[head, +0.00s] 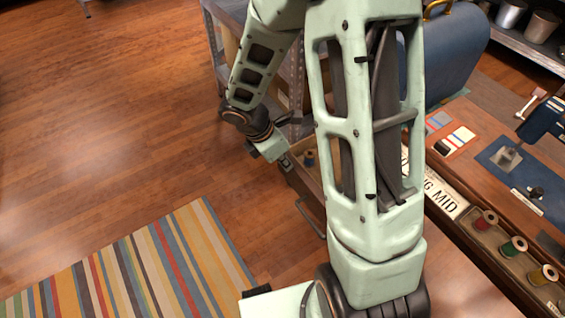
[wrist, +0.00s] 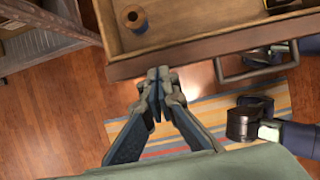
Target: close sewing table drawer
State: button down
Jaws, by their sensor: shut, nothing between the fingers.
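The sewing table (head: 470,205) is at the right in the head view, partly hidden behind my arm. Its wooden drawer is pulled open, with the drawer front (wrist: 215,42) crossing the upper part of the wrist view. A metal handle (wrist: 258,77) sticks out from that front, to the right of my gripper. A spool (wrist: 133,18) lies inside the drawer, and it also shows in the head view (head: 309,158). My gripper (wrist: 158,74) is shut and empty, its fingertips at the outer face of the drawer front. I cannot tell whether they touch it.
A striped rug (head: 135,265) lies on the wooden floor at the lower left. Thread spools (head: 514,246), a sign (head: 445,195) and a blue case (head: 455,50) are on the table. The floor at the left is clear.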

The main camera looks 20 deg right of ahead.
jog(key=w+d+p, duration=0.1)
jog(key=d, duration=0.4)
jog(key=w+d+p, duration=0.2)
jog(key=d, duration=0.4)
jog(key=w+d+p, duration=0.1)
jog(key=w+d, duration=0.1)
jog(key=d, duration=0.3)
jog(key=shift+w+d+p, duration=0.1)
jog(key=shift+d+p, duration=0.1)
jog(key=shift+p, duration=0.15)
